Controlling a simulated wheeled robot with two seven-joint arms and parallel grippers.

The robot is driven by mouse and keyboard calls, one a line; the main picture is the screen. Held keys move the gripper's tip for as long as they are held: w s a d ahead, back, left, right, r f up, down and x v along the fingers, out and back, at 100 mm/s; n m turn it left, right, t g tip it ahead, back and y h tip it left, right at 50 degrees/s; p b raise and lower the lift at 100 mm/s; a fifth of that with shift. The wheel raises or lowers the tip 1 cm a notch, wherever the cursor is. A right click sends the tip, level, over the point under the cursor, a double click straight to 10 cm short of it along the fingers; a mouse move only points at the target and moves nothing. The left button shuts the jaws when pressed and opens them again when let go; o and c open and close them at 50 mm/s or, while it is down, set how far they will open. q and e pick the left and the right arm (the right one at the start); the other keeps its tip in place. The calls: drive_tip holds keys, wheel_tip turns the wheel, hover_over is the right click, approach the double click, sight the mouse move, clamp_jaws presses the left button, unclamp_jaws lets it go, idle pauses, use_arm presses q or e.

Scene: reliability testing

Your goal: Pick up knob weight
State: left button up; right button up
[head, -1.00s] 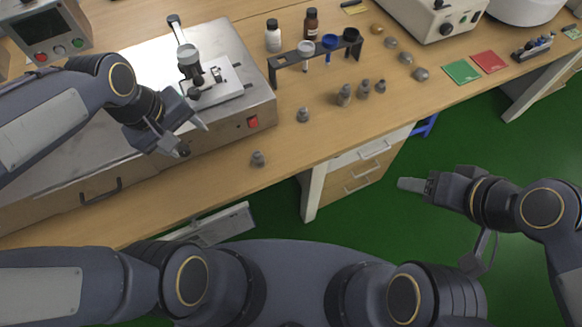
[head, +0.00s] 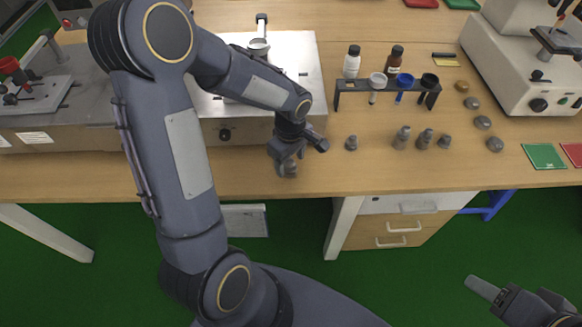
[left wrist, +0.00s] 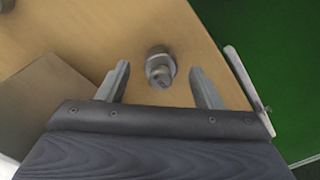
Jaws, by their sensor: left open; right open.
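A small grey metal knob weight (left wrist: 160,68) stands on the wooden table in the left wrist view, between and just beyond the tips of my left gripper (left wrist: 163,80). The gripper is open, with one finger on each side and apart from the weight. In the head view the left gripper (head: 298,154) is low over the table's front edge, with the weight (head: 287,170) just under it and partly hidden. Other similar grey weights stand on the table: one alone (head: 351,143) and several to its right (head: 402,137). My right gripper (head: 484,289) is at the lower right, away from the table.
A steel-topped machine (head: 310,70) stands left of the weights, behind my left arm. A dark rack (head: 388,87) with coloured cups and two bottles stand behind them. The table front between is clear.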

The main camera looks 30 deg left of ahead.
use_arm(q)
drive_tip(key=shift+f, duration=0.6)
drive_tip(key=c, duration=1.3)
drive_tip(key=shift+r, duration=0.2)
drive_tip(key=shift+r, duration=0.2)
wheel_tip(320, 180, up, 2)
drive_tip(key=shift+w+r, duration=0.1)
drive_tip(key=s+r, duration=0.3)
drive_tip(key=s, duration=0.1)
drive_tip(key=s+r, duration=0.3)
drive_tip(key=s, duration=0.2)
drive_tip(key=s+r, duration=0.4)
drive_tip(key=s, duration=0.1)
drive_tip(key=shift+s+d, duration=0.15)
drive_tip(key=shift+d, duration=0.05)
